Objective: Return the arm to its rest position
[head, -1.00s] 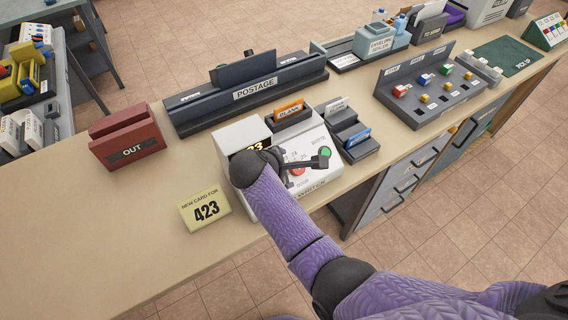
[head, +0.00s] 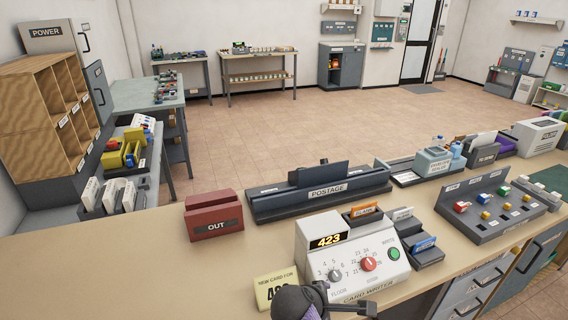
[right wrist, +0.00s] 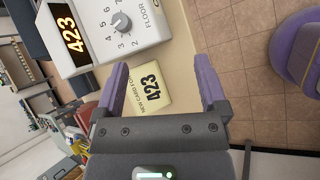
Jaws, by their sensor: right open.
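My right gripper (head: 350,305) is at the bottom edge of the head view, just in front of the card writer (head: 320,228). Part of the wrist is cut off by the frame. In the right wrist view the gripper (right wrist: 162,78) has its two purple fingers wide apart with nothing between them but the view of the counter and the yellow sign (right wrist: 150,85). The card writer, also in the wrist view (right wrist: 115,42), shows 423 on its display. In the head view the sign (head: 275,288) is partly hidden by my wrist. My left gripper is not in view.
On the counter (head: 120,260) stand a red OUT holder (head: 213,226), a dark POSTAGE unit (head: 320,203), card trays (head: 424,250) and a grey block panel (head: 490,215). The counter's left part is bare. Tiled floor (head: 300,122) lies open behind.

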